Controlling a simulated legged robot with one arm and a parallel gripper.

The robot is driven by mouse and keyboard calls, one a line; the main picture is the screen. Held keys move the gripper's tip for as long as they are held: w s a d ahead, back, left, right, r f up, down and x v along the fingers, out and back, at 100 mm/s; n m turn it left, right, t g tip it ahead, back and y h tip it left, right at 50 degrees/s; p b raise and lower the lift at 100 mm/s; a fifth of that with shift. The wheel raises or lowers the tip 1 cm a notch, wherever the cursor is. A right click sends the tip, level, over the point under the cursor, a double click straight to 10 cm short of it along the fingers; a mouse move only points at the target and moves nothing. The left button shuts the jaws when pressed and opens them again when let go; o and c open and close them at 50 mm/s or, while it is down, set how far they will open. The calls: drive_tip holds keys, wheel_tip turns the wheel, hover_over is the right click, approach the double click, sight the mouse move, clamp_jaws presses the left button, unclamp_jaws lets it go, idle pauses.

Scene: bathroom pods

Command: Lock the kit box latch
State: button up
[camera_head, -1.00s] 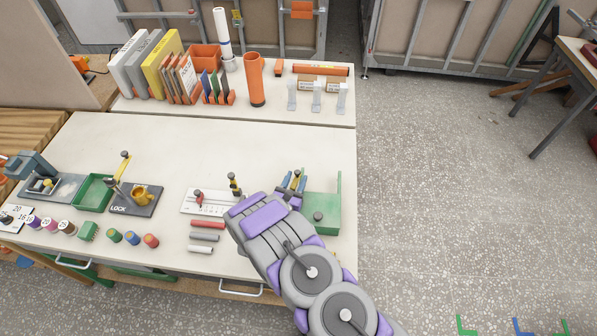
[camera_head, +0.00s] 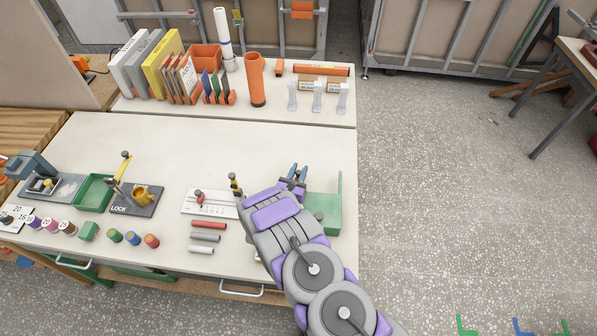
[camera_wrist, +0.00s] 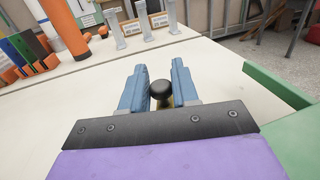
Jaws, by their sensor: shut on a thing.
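My gripper (camera_head: 297,172) reaches over the right part of the workbench, beside a green open-sided fixture (camera_head: 333,210). In the wrist view the two blue fingers (camera_wrist: 160,90) stand on either side of a round black knob (camera_wrist: 161,92) and are shut on it. A bit of yellow shows below the knob; the rest of that part is hidden. No closed kit box is clear to me, and I cannot tell the latch's position.
A plate marked LOCK (camera_head: 136,205) is farther left. Grey and red rods (camera_head: 205,237) lie in front. The bench's middle back is clear.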

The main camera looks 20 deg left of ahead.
drive_tip(key=shift+a+f, duration=0.1)
drive_tip(key=shift+a, duration=0.1)
clamp_jaws()
drive_tip(key=shift+s+d+f+m+h, duration=0.1)
drive_tip(key=shift+d+f+m+h, duration=0.15)
drive_tip(key=shift+h, duration=0.25)
drive_tip(key=shift+d+h+b, duration=0.1)
drive_tip(key=shift+h+b, duration=0.2)
drive_tip(key=shift+b, duration=0.1)
drive_tip(key=m+h+b, duration=0.1)
drive_tip(key=h, duration=0.1)
drive_tip(key=d+m+g+h+b, duration=0.1)
drive_tip(key=m+h, duration=0.1)
drive_tip(key=h, duration=0.1)
drive_tip(key=m+g+h+b, duration=0.1)
drive_tip(key=m+h+b, duration=0.1)
drive_tip(key=shift+s+d+m, duration=0.25)
drive_tip(key=shift+d, duration=0.1)
drive_tip(key=h, duration=0.1)
drive_tip(key=m+g+h+b, duration=0.2)
drive_tip(key=shift+s+d+r, duration=0.15)
drive_tip(key=shift+s+d, duration=0.1)
drive_tip(key=shift+d, duration=0.15)
drive_tip(key=shift+s+d+r+m+g+h+b, duration=0.1)
drive_tip(key=shift+r+m+g+h+b, duration=0.05)
drive_tip(key=shift+m+g+h+b, duration=0.35)
drive_tip(key=shift+r, duration=0.15)
